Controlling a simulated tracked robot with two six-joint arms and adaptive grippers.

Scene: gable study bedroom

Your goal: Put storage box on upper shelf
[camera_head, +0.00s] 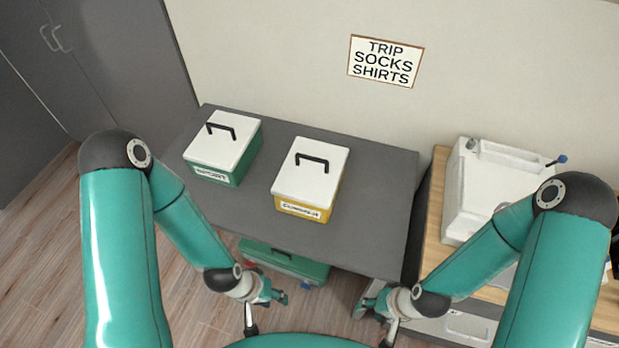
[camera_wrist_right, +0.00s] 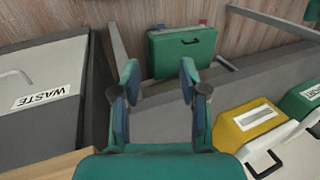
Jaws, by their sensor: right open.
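A green storage box (camera_head: 285,262) with red and blue bits at its sides sits low, below the front edge of the grey shelf unit's top (camera_head: 373,185). In the right wrist view the green box (camera_wrist_right: 175,61) shows a black handle, beyond the fingers and apart from them. My right gripper (camera_head: 375,305) is open and empty in front of the unit; it also shows in the right wrist view (camera_wrist_right: 158,85). My left gripper (camera_head: 275,293) hangs close in front of the low box in the head view; its finger gap is unclear.
A white-lidded green box (camera_head: 225,143) and a white-lidded yellow box (camera_head: 312,173) stand on the grey top, with free room to their right. A wooden counter (camera_head: 433,205) with a white machine (camera_head: 500,165) is at right. A WASTE bin (camera_wrist_right: 40,95) shows in the wrist view.

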